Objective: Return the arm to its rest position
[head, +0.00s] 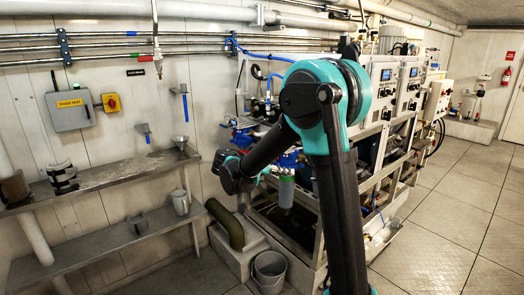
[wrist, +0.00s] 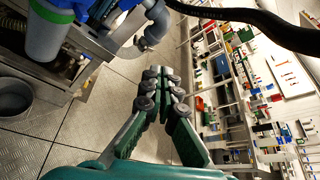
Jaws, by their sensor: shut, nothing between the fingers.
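My teal and dark arm rises through the middle of the head view, bends at a high elbow and comes down to the left in front of the machine skid (head: 312,243). My gripper (wrist: 160,92) shows in the wrist view with its grey-padded fingertips close together and nothing between them. It is over open tiled floor in that view and touches nothing visible. In the head view I cannot make out the fingers.
A grey bucket (head: 269,271) stands by the skid. Steel shelves (head: 100,178) line the left wall. Tool racks (wrist: 240,85) fill the wrist view's right. Floor (head: 445,220) at right is clear.

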